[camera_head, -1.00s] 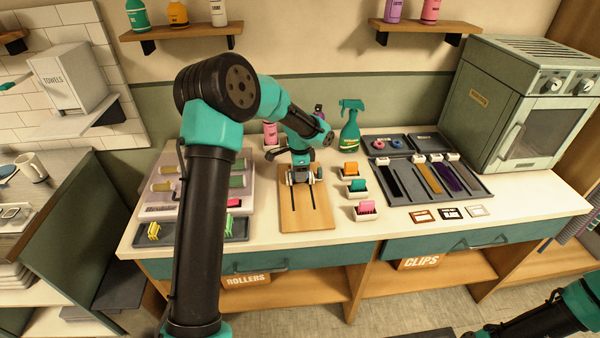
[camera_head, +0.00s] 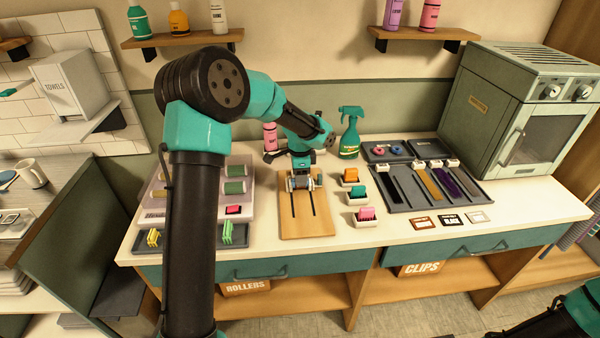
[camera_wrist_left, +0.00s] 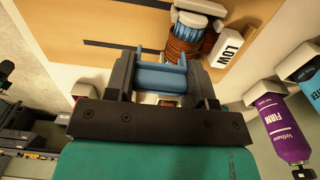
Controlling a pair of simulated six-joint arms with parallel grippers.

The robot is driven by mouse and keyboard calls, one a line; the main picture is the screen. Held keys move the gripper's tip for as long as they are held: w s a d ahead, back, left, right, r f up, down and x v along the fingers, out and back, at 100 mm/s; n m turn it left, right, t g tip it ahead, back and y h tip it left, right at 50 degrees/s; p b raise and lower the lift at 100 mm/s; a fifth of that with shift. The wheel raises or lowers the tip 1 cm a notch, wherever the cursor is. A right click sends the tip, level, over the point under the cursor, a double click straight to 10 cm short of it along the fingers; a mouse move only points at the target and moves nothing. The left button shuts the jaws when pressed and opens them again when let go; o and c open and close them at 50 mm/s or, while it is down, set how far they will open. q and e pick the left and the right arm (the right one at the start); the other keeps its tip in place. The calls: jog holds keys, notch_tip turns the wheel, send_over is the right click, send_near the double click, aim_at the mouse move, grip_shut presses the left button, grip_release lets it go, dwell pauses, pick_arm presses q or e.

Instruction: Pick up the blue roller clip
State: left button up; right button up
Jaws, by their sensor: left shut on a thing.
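The blue roller clip (camera_wrist_left: 162,76) sits between the two fingers of my left gripper (camera_wrist_left: 163,72) in the left wrist view, and the fingers are closed on its sides. In the head view my left gripper (camera_head: 303,182) points down over the far part of the wooden board (camera_head: 306,222). The clip is too small and covered there to make out clearly. The board's surface also shows in the left wrist view (camera_wrist_left: 95,22). Whether the clip touches the board cannot be told. Only part of my right arm shows at the lower right; its gripper is out of view.
Brown coils lie by a white "LOW" block (camera_wrist_left: 229,46) near the clip. Small holders with orange (camera_head: 350,175), teal (camera_head: 358,187) and pink (camera_head: 365,213) pieces stand right of the board. A grey tray (camera_head: 407,208) lies beyond them. A roller rack stands left. A green spray bottle (camera_head: 349,140) stands behind.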

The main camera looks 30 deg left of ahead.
pick_arm(q)
jog(key=s+d, duration=0.2)
jog(key=s, duration=0.1)
jog(key=s+d, duration=0.2)
jog(key=s, duration=0.2)
jog(key=s+d+r, duration=0.1)
jog(key=s+d, duration=0.2)
jog(key=s, duration=0.1)
jog(key=shift+s+r, duration=0.1)
jog(key=shift+s, duration=0.05)
